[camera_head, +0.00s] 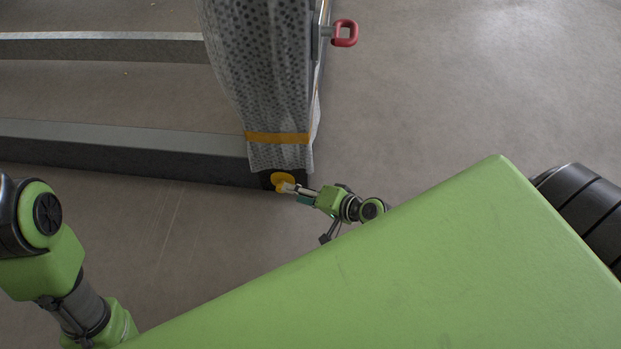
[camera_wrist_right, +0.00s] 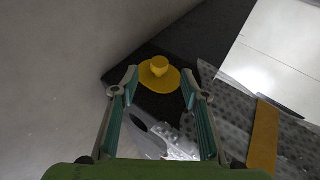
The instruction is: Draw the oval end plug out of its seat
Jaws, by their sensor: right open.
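The oval end plug (camera_head: 283,180) is yellow and sits at the dark end of the frame's beam, low in the head view. In the right wrist view the plug (camera_wrist_right: 160,76) shows an oval flange with a round knob at its middle. It lies flat against the dark beam end. My right gripper (camera_head: 291,188) is at the plug in the head view. In the wrist view its open fingers (camera_wrist_right: 158,82) stand either side of the plug, with the knob between the tips; I see no clear contact. My left gripper is out of the picture; only part of the left arm shows.
The dark beam (camera_head: 120,158) runs left from the plug. A grey dotted cover (camera_head: 262,70) with an orange strap (camera_head: 278,138) hangs above it. A red handle (camera_head: 345,33) sticks out at the upper right. The floor (camera_head: 470,100) to the right is clear.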

